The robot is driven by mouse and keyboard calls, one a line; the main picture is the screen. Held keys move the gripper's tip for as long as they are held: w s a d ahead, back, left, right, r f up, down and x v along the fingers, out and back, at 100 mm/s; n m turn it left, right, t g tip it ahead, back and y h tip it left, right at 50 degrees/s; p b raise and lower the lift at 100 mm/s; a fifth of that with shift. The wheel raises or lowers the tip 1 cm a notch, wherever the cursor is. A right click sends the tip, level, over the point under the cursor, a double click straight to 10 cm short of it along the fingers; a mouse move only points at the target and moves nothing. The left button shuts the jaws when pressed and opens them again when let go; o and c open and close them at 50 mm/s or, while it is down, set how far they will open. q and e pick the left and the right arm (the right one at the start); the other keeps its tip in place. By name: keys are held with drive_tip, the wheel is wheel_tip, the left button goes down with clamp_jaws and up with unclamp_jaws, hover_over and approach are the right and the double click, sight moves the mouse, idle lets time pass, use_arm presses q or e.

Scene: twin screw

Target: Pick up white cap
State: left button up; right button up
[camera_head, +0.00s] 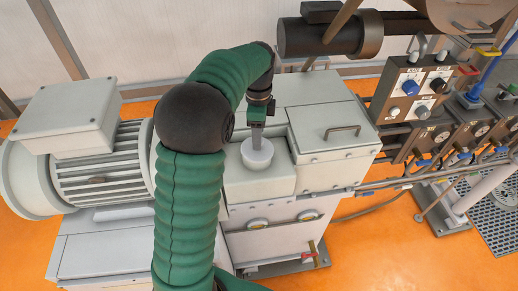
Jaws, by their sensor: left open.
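The white cap (258,161) is a small pale round piece on top of the light grey machine housing, near the middle of the view. My left gripper (257,136) points down directly over the cap. Its fingertips are at or just above the cap's top; I cannot tell whether they touch it. The jaws are open, though the gap between the fingers is hard to see. The gripper hides part of the cap's upper side. My right gripper is not in view.
A lidded box with a handle (342,131) adjoins the cap's housing on the right. A finned motor (100,165) lies at the left. A control panel (412,88) with knobs stands at the right. A dark cylinder (330,37) is behind. The orange floor (370,235) is partly free.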

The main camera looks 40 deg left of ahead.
use_arm(q)
drive_tip(key=f, duration=0.1)
drive_tip(key=a+f, duration=0.1)
drive_tip(key=f, duration=0.1)
drive_tip(key=shift+s+a+f+p, duration=0.2)
drive_tip(key=shift+f+p, duration=0.1)
drive_tip(key=shift+p, duration=0.05)
drive_tip(key=shift+d, duration=0.35)
drive_tip(key=shift+d+r, duration=0.25)
drive_tip(key=shift+d, duration=0.35)
drive_tip(key=c, duration=0.7)
drive_tip(key=shift+c, duration=1.4)
drive_tip(key=shift+a, duration=0.1)
clamp_jaws()
drive_tip(key=shift+a+f, duration=0.1)
drive_tip(key=shift+a, duration=0.15)
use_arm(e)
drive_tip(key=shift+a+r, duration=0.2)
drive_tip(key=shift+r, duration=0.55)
